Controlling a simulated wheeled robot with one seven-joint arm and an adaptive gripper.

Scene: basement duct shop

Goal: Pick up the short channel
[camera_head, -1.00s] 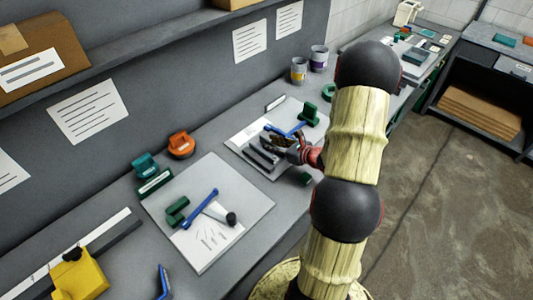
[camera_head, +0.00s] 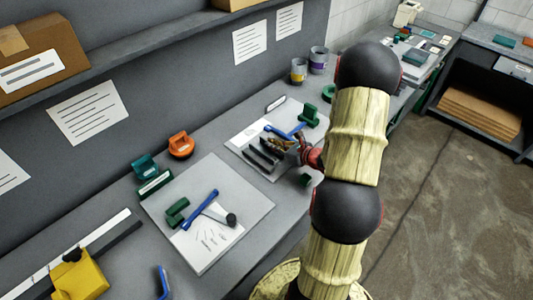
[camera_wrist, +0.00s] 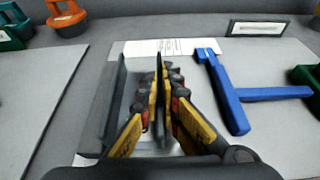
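The short channel (camera_head: 259,158) is a dark grey metal piece with two upright walls side by side on the pale board (camera_head: 238,142). Its left wall (camera_wrist: 114,105) and pale floor show in the wrist view. My gripper (camera_head: 287,146) is low over the board at the channel's right side. In the wrist view my gripper (camera_wrist: 166,88), with yellow and black fingers, straddles the right wall. The fingertips are close together with the thin wall between them, and look shut on it. The fingers hide the wall's lower part. The channel appears to rest on the board.
A blue T-shaped tool (camera_wrist: 232,93) lies just right of my fingers. A green block (camera_head: 309,115) and a framed label strip (camera_wrist: 257,28) are near the board's far side. An orange item (camera_head: 181,145) and a second board (camera_head: 165,197) with tools lie to the left.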

